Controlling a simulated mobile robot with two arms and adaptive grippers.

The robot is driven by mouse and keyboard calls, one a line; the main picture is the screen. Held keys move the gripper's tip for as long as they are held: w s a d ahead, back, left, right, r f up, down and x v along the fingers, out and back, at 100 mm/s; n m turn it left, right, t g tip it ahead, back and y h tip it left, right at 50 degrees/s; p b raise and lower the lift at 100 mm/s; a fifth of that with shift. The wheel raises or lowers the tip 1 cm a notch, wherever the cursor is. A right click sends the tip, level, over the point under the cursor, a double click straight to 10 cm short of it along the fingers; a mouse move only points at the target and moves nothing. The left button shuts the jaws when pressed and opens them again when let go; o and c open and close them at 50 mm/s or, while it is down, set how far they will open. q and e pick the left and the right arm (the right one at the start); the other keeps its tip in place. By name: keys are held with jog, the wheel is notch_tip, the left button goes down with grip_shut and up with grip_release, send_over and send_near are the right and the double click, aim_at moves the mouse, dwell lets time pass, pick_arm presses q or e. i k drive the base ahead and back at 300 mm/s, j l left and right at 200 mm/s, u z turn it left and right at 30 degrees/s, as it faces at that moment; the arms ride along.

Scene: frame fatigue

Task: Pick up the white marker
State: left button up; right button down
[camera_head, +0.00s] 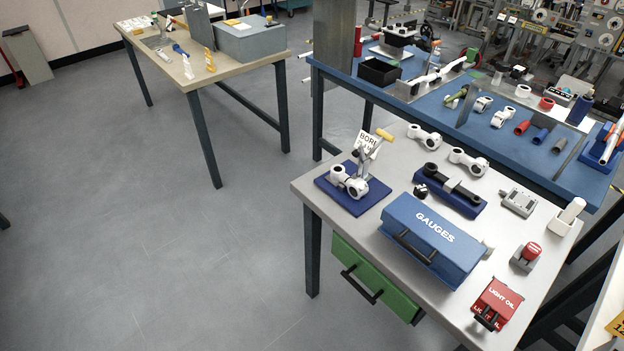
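No thing is plain enough to name for sure as the white marker. A white rounded cylinder (573,209) leans at a tilt on a pale block (560,228) near the right edge of the near grey-topped table (309,187). It is small in view, and I cannot tell whether it is the marker. Neither of my grippers shows in the head view.
On the near table are a blue GAUGES case (440,225), a red LIGHT OIL box (498,300), a blue fixture (375,197) and several white rod parts (425,134). A blue workbench (338,85) stands behind. Open floor (150,230) lies left.

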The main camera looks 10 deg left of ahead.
aim_at(576, 205)
jog(key=z, duration=1.35)
jog(key=i+l+z, duration=0.15)
jog(key=z, duration=0.3)
jog(key=i+l+z, duration=0.1)
jog(key=z, duration=0.35)
jog(key=i+z, duration=0.3)
jog(key=z, duration=0.15)
